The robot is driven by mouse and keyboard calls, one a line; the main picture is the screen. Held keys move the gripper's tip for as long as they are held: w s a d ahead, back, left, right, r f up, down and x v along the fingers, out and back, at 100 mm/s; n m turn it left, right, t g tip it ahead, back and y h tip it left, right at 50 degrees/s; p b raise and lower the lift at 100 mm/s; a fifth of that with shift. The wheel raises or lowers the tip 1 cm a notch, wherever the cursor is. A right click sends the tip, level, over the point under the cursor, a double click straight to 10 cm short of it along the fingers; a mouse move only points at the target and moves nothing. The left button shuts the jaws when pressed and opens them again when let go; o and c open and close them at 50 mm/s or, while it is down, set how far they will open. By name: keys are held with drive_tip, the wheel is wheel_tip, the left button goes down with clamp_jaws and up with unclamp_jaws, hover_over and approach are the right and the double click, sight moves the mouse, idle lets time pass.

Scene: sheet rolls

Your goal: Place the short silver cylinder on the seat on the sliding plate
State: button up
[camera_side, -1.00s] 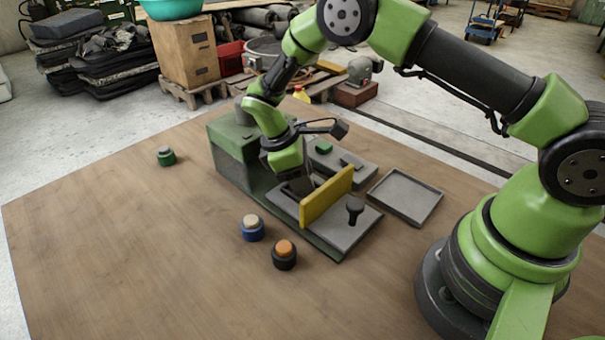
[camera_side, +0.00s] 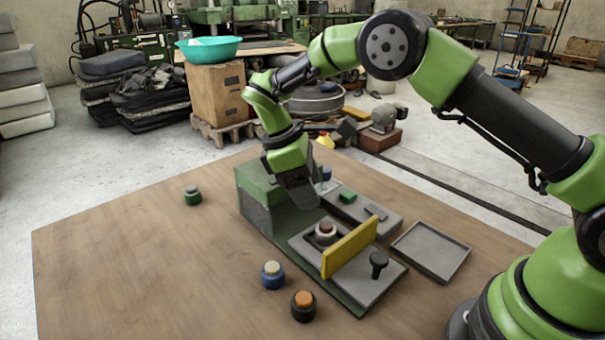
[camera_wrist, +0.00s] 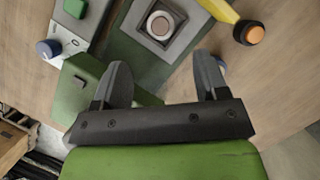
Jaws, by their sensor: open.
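The short silver cylinder (camera_side: 325,232) stands upright on the seat in the recess of the grey sliding plate (camera_side: 380,285), behind the yellow bar (camera_side: 350,246). Its top centre looks brownish. In the wrist view the silver cylinder (camera_wrist: 160,24) shows as a pale ring with a dark centre, inside the square recess. My gripper (camera_side: 306,203) is above and behind it, beside the green housing, clear of the cylinder. In the wrist view my gripper (camera_wrist: 161,64) has its two fingers wide apart with nothing between them.
The green housing (camera_side: 257,208) stands behind the plate. A grey panel with a green button (camera_side: 348,196) and an empty grey tray (camera_side: 430,252) lie to the right. Blue (camera_side: 273,276), orange-topped black (camera_side: 303,306) and green (camera_side: 192,196) pieces stand on the table. A black knob (camera_side: 378,264) rises from the plate.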

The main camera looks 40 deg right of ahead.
drive_tip(key=shift+v, duration=1.25)
drive_tip(key=s+d+r+m+t+y, duration=0.1)
drive_tip(key=s+r+m+t+y, duration=0.15)
drive_tip(key=s+r, duration=0.4)
drive_tip(key=s+d+r+m+t+y, duration=0.1)
drive_tip(key=s+r+m+t, duration=0.25)
drive_tip(key=r, duration=0.55)
drive_tip(key=s+m+t+y, duration=0.1)
drive_tip(key=s+m+t, duration=0.3)
drive_tip(key=s+m, duration=0.3)
drive_tip(key=s, duration=0.5)
drive_tip(key=shift+s+d+r+y, duration=0.3)
drive_tip(key=shift+s+r+y, duration=0.05)
drive_tip(key=shift+r, duration=0.05)
